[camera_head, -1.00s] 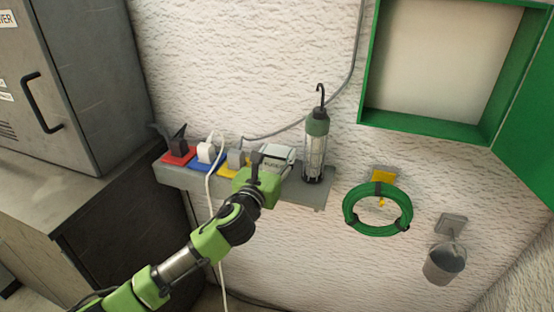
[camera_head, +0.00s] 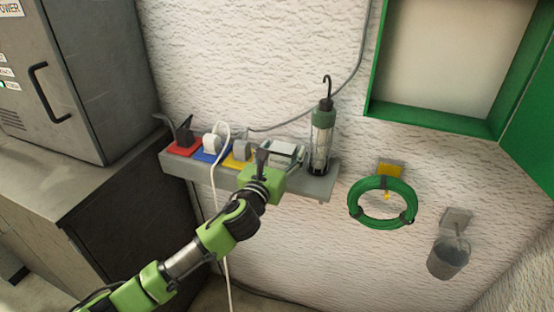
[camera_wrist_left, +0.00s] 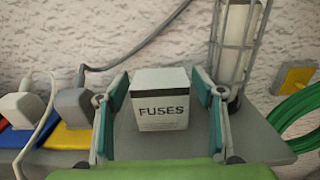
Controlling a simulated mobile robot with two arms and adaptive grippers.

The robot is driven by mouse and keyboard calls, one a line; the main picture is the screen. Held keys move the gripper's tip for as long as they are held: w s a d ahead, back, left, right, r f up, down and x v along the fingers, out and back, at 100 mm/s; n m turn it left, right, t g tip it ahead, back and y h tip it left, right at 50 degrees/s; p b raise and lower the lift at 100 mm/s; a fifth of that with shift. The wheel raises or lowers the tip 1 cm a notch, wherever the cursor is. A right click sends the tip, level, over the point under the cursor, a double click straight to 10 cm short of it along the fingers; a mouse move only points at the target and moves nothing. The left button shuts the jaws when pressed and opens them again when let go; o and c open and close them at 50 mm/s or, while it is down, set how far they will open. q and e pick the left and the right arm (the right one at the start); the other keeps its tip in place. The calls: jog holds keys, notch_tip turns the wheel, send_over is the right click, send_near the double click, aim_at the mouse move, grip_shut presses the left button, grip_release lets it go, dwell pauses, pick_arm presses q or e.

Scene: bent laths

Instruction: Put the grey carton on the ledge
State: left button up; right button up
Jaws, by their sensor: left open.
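The grey carton (camera_wrist_left: 161,108), a pale box with a dark top band and the word FUSES, stands on the grey ledge (camera_wrist_left: 262,140) in the left wrist view. In the head view the carton (camera_head: 285,149) is partly hidden by my gripper. My left gripper (camera_wrist_left: 160,86) is open, with one finger on each side of the carton and a visible gap at each side. In the head view the left gripper (camera_head: 281,157) is at the ledge's front edge (camera_head: 310,188). My right gripper is not in view.
A caged work lamp (camera_head: 320,140) stands on the ledge just right of the carton. Plugs on red (camera_head: 184,148), blue (camera_head: 207,156) and yellow (camera_head: 235,162) patches sit left of it. A white cable (camera_head: 214,190) hangs past the front. A green hose coil (camera_head: 382,203) hangs at the right.

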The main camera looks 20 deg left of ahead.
pick_arm(q)
jog(key=s+b, duration=0.1)
jog(key=s, duration=1.1)
jog(key=shift+a, duration=0.25)
